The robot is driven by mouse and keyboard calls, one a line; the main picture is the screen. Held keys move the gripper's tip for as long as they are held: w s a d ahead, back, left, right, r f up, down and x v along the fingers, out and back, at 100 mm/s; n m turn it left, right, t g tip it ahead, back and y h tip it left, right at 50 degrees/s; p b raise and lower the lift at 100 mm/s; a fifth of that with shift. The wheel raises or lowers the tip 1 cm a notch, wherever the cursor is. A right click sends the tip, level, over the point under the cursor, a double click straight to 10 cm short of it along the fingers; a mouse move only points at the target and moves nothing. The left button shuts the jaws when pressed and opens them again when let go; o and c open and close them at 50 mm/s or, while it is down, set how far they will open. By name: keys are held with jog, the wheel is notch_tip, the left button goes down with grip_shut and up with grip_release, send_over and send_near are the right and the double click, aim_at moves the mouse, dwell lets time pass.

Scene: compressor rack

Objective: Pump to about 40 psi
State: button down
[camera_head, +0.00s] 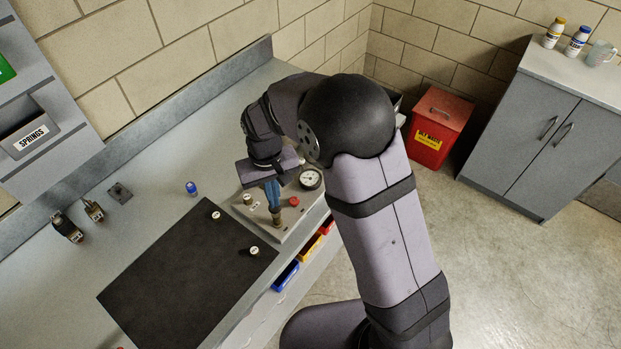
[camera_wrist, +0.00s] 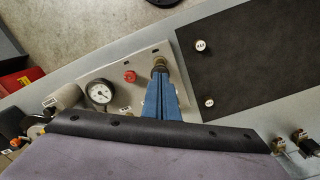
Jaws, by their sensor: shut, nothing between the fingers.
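My gripper (camera_head: 274,205) has its blue fingers shut and empty, pointing down over the light test plate (camera_head: 290,223). In the wrist view the fingertips (camera_wrist: 159,78) overlap a brass fitting (camera_wrist: 160,65), which also shows just below them in the head view (camera_head: 277,216). I cannot tell whether they touch. The round white gauge (camera_head: 311,179) is on the plate to the right of the fingers, and left of them in the wrist view (camera_wrist: 100,94). Its needle is too small to read surely. A red knob (camera_head: 293,201) is between gauge and fitting. My arm hides the plate's far part.
A black mat (camera_head: 187,275) with two small white-topped pieces lies left of the plate. A blue-capped piece (camera_head: 191,188) and dark fittings (camera_head: 67,227) stand on the bench. Colored bins (camera_head: 286,276) are under the front edge. A red waste bin (camera_head: 437,130) stands on the floor.

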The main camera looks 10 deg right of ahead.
dwell(0.3)
jog(key=shift+r+p, duration=2.15)
jog(key=shift+r, duration=0.4)
jog(key=s+d+f+n+g, duration=0.1)
jog(key=s+d+f, duration=0.1)
jog(key=s+d, duration=0.35)
jog(key=s+d+f+g, duration=0.1)
jog(key=s+d+f, duration=0.1)
jog(key=s, duration=0.6)
jog(key=s+d+r+m+t+b, duration=0.2)
jog(key=s+d+m+b, duration=0.1)
jog(key=d, duration=0.6)
jog(key=shift+d+r+m+b, duration=0.2)
jog(key=shift+r+m+b, duration=0.25)
jog(key=shift+b, duration=0.6)
